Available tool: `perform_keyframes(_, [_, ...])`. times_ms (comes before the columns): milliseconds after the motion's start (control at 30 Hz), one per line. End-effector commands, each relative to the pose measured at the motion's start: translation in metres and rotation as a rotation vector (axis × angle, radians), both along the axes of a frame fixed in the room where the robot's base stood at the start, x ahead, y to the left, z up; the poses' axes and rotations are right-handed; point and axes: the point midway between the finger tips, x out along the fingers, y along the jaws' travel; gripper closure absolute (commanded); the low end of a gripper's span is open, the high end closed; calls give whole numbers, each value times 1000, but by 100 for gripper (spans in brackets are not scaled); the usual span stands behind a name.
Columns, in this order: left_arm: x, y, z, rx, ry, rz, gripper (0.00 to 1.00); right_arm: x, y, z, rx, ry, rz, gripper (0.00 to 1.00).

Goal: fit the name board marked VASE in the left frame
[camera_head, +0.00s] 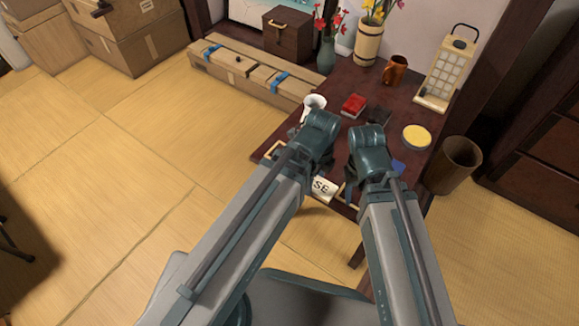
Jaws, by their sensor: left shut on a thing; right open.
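A pale name board (325,191) shows just beyond my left forearm, low at the table's near edge. Only its letters "SE" can be read; the rest is hidden behind my arm. My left gripper (317,168) is shut on the board, its fingertips mostly hidden. A light wooden frame edge (272,151), the left frame, shows left of my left arm on the table. Another light wooden edge (341,193) shows between my arms, partly covered. My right gripper (351,186) is open beside the board, to its right. I cannot tell whether the board touches a frame.
The dark table (395,122) holds a white funnel-shaped item (313,105), a red box (353,105), a yellow round dish (416,136), a brown mug (395,70), vases and a lantern (447,68). A brown bin (454,166) stands at right.

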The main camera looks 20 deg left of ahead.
Motion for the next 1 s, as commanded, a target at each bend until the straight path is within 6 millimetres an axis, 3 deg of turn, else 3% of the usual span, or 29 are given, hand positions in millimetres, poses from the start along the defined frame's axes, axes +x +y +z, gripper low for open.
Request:
perform_keyframes(167, [6,4,-1,0,0,2,93,0,0,0,0,0,0,50])
perform_keyframes(700, [104,89,-13,0,0,4,93,0,0,-13,0,-1,2,50])
perform_keyframes(1000, [121,106,-15,0,0,0,93,0,0,-15,1,0,3,50])
